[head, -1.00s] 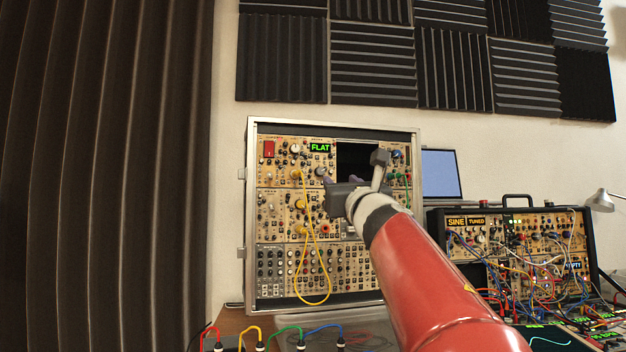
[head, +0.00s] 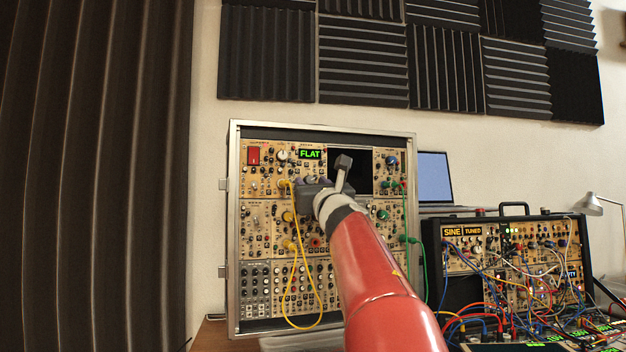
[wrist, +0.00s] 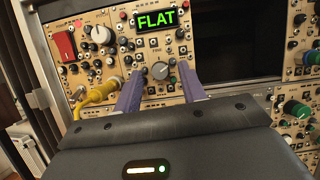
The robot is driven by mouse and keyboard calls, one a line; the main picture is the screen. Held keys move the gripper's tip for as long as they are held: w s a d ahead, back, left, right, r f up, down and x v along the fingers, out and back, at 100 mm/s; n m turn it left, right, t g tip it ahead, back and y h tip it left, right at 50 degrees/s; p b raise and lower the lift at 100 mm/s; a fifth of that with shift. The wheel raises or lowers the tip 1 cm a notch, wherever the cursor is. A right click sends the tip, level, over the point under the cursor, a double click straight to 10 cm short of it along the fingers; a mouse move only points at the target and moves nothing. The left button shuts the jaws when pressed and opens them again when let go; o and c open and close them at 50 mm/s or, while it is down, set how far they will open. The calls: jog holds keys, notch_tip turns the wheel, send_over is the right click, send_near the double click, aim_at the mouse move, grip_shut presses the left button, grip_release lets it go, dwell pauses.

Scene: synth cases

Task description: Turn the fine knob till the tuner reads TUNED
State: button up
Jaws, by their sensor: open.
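The tuner display (head: 310,154) on the upper left of the large silver-framed case reads FLAT in green; it also shows in the wrist view (wrist: 161,18). In the head view my gripper (head: 311,183) largely covers that spot.
A yellow plug (wrist: 100,92) with its cable sits close left of my left finger. A white knob (wrist: 101,35) and a red switch (wrist: 64,44) are farther left. A dark blank opening (head: 350,172) lies right. A second case (head: 435,270) displays SINE and TUNED.

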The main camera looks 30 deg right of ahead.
jog(key=shift+c, duration=0.4)
grip_shut()
jog(key=shift+m+h, duration=0.3)
jog(key=shift+m, duration=0.1)
jog(key=m+h, duration=0.1)
jog(key=m, duration=0.2)
jog(key=m+g+h, duration=0.1)
jog(key=m, duration=0.1)
jog(key=shift+a+h+b, duration=0.3)
jog(key=shift+b, duration=0.05)
jog(key=m+h, duration=0.1)
jog(key=m, duration=0.1)
jog(key=m+g+h, duration=0.1)
jog(key=m, duration=0.2)
jog(key=shift+r+g, duration=0.15)
jog(key=shift+g, duration=0.15)
jog(key=shift+w+a+r+m+g+h+p, duration=0.2)
jog(key=shift+m+g, duration=0.25)
jog(key=shift+m, duration=0.8)
jog(key=shift+s+d+f+m+g+h+p, duration=0.1)
jog(key=shift+m+g+h, duration=0.3)
jog(key=shift+m, duration=0.85)
